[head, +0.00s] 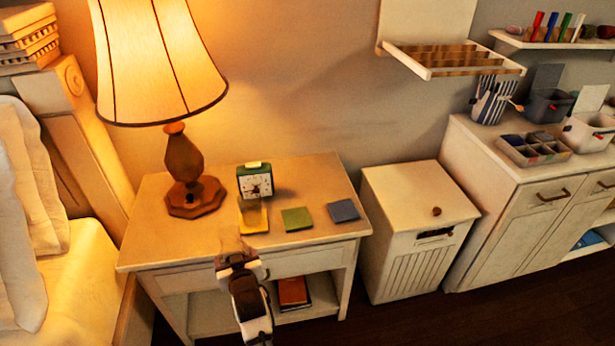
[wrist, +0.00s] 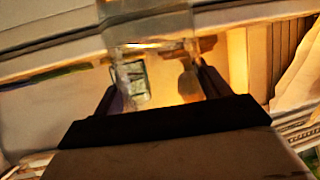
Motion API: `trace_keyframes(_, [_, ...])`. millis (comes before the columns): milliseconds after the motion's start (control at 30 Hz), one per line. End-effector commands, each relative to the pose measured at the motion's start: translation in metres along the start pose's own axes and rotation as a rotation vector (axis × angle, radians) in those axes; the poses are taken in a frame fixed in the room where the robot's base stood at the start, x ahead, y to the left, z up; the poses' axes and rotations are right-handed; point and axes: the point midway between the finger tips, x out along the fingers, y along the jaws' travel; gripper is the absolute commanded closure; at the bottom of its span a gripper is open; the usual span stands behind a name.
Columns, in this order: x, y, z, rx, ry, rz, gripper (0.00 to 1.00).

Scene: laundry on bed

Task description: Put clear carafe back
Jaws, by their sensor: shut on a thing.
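My gripper (head: 240,252) is at the front edge of the nightstand in the head view, in front of a yellow square (head: 253,222). Its fingers are shut on the clear carafe. The carafe (wrist: 150,45) shows in the wrist view as see-through glass between the two dark fingers, with bright glints near its middle.
A lit lamp (head: 184,175) and a green clock (head: 255,181) stand behind the yellow square. Green (head: 297,219) and blue (head: 343,210) squares lie to its right. A red book (head: 294,292) lies on the lower shelf. A white bin cabinet (head: 415,230) stands to the right.

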Motion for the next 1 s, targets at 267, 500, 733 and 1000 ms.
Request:
trace_keyframes(267, [-0.004, 0.1, 0.073, 0.078, 0.0, 0.185, 0.73])
trace_keyframes(500, [-0.021, 0.16, 0.123, 0.127, 0.004, 0.311, 0.73])
trace_keyframes(733, [-0.036, 0.192, 0.154, 0.155, 0.005, 0.386, 0.73])
trace_keyframes(1000, [-0.049, 0.214, 0.178, 0.176, 0.005, 0.441, 0.73])
